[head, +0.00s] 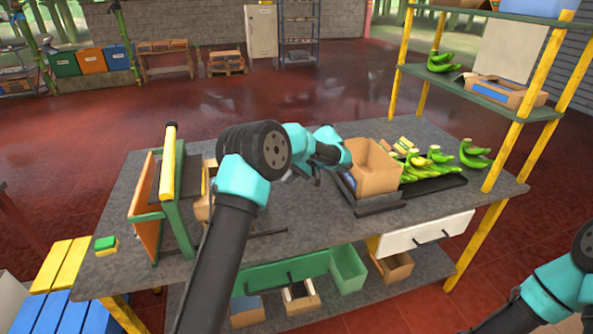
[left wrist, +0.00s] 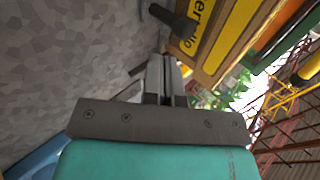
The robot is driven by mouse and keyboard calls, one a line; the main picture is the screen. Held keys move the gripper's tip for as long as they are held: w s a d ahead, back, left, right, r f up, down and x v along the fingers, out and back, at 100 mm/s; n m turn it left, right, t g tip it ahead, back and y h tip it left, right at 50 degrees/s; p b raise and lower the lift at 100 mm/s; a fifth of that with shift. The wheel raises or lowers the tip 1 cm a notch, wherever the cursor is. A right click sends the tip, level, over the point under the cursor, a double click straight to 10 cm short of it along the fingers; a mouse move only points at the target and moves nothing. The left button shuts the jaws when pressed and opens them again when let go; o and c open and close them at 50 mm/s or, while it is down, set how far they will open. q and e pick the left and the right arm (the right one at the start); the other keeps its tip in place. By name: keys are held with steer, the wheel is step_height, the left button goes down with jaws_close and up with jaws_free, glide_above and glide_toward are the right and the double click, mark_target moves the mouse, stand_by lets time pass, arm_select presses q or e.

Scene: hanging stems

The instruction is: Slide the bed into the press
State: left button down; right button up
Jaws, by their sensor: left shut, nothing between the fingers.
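The press (head: 176,212) is a green frame with a yellow bar on top and an orange-brown panel, standing at the left of the grey bench. A cardboard box sits just behind my arm, beside the press (head: 202,203); a yellow-labelled box face (left wrist: 228,35) shows in the left wrist view. A dark bar (head: 268,233) lies low to the right of the press, possibly part of the bed; the bed is mostly hidden. A dark knob (left wrist: 176,20) stands near my fingertips in the wrist view. My left gripper (head: 310,176) is shut and empty over mid-bench; its fingers (left wrist: 167,75) are together.
An open cardboard box (head: 373,168) stands on a dark base (head: 372,206) right of my left gripper. Green bananas (head: 425,165) lie on a black tray behind it. A yellow-posted shelf (head: 515,110) rises at the right. A green-and-yellow sponge (head: 106,244) lies near the left edge.

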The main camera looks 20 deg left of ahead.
arm_select(q)
steer(key=s+a+f, duration=0.2)
steer(key=s+a, duration=0.1)
steer(key=a, duration=0.2)
steer(key=shift+a+f, duration=0.15)
steer(key=shift+f, duration=0.1)
